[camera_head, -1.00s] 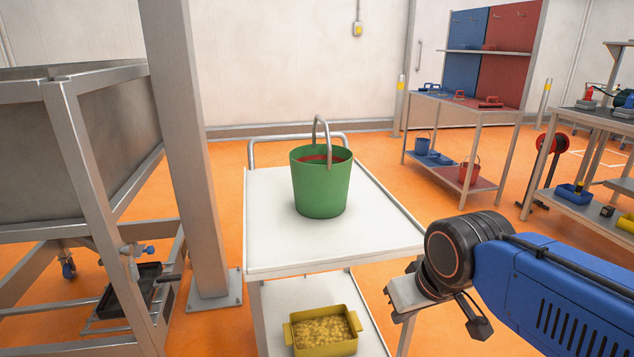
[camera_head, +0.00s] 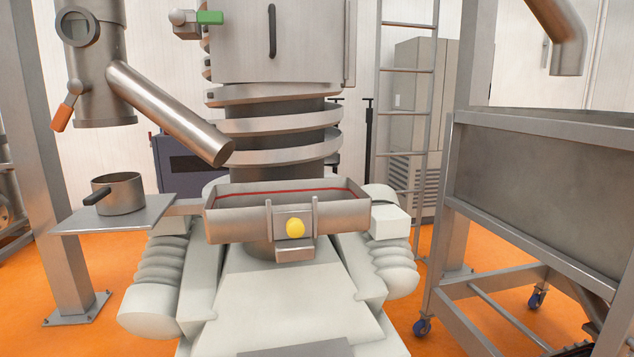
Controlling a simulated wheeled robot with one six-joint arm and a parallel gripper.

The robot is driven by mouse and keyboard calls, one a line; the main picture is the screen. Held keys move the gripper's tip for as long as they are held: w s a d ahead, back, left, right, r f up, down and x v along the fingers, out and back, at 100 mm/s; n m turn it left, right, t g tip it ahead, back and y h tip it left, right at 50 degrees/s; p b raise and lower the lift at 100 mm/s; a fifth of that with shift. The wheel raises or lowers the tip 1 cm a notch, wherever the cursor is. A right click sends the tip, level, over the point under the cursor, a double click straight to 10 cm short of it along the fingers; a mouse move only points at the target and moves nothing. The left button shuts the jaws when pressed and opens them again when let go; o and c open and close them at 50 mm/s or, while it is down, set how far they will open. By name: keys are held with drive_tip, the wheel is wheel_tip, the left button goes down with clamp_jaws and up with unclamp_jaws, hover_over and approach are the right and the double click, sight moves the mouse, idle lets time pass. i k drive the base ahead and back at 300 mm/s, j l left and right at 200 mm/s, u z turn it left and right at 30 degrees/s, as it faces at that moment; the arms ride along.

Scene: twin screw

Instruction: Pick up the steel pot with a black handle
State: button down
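The steel pot (camera_head: 120,194) stands upright on a small metal shelf (camera_head: 140,218) at the left of the machine. Its black handle (camera_head: 97,197) points to the left and toward me. The inside of the pot is mostly hidden by its wall. My gripper and arm are not in view now.
A steel trough (camera_head: 335,221) with a yellow knob is at the centre. A slanted pipe (camera_head: 165,112) hangs above and right of the pot. A post (camera_head: 40,170) stands left of the shelf. A large framed bin (camera_head: 545,180) is at the right.

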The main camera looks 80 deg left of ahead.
sight(120, 193)
drive_tip(key=u, duration=3.2)
drive_tip(key=i, duration=0.1)
